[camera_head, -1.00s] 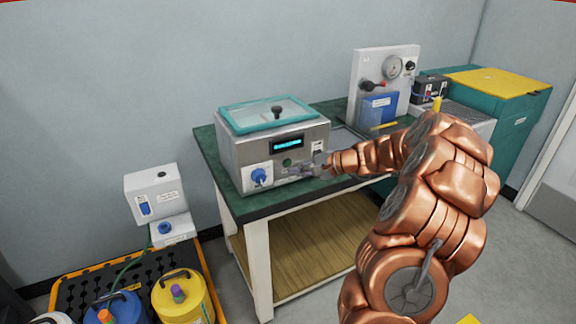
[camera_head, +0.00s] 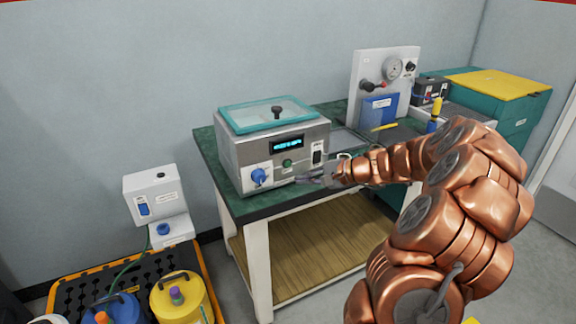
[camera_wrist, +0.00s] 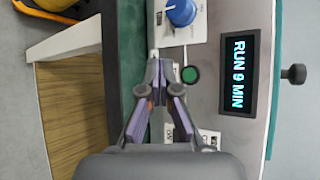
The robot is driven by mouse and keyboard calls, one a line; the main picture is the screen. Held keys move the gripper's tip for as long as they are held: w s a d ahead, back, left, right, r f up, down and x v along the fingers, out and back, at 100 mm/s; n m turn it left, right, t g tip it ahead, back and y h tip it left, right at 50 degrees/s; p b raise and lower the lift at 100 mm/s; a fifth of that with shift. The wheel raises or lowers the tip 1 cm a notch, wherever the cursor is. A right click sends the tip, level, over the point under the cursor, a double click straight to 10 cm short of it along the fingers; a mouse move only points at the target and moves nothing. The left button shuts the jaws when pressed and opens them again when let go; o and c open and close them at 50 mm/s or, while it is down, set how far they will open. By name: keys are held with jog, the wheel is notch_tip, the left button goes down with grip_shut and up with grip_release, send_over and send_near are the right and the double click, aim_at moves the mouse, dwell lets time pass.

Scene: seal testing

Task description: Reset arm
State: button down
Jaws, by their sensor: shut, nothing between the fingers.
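My gripper (camera_head: 304,179) is at the end of my copper-coloured arm, just in front of the lower front face of a steel test box (camera_head: 236,160). In the wrist view my gripper (camera_wrist: 156,66) has its fingertips together, with nothing held between them. The box has a clear lid with a teal frame (camera_head: 270,113) and a black knob. Its lit display (camera_wrist: 238,75) reads "RUN 9 MIN". A blue dial (camera_wrist: 181,12) and a green button (camera_wrist: 190,75) sit on the front panel. The fingers and gripper body partly hide the panel in the wrist view.
The box stands on a green-topped bench (camera_head: 245,208). A gauge panel (camera_head: 403,62) and teal cabinets (camera_head: 515,115) stand to the right. A white unit (camera_head: 152,190) and a tray with a yellow container (camera_head: 180,300) are at lower left. Open floor lies in front.

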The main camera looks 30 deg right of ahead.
dwell(0.6)
jog(key=s+a+r+n+g+p, duration=0.2)
jog(key=s+a+n+g, duration=0.15)
jog(key=a, duration=0.55)
jog(key=s+a+r+n+g+p, duration=0.1)
jog(key=s+a+r+n+g, duration=0.15)
jog(key=s+a, duration=0.4)
jog(key=s+a+r+n+g+p, duration=0.2)
jog(key=s+a+n, duration=0.1)
jog(key=a, duration=0.7)
jog(key=s+a+r+n+g+h+p, duration=0.2)
jog(key=s+a+n+g+p, duration=0.15)
jog(key=s, duration=0.75)
jog(key=s+d+n+h+p, duration=0.1)
jog(key=s+d+h, duration=0.1)
jog(key=s, duration=0.4)
jog(key=s+d+r+n+h+p, duration=0.1)
jog(key=s+d+h, duration=0.1)
jog(key=s, duration=0.3)
jog(key=shift+s+d+g+h, duration=0.3)
jog(key=shift+s+g+h, duration=0.15)
jog(key=shift+h, duration=0.25)
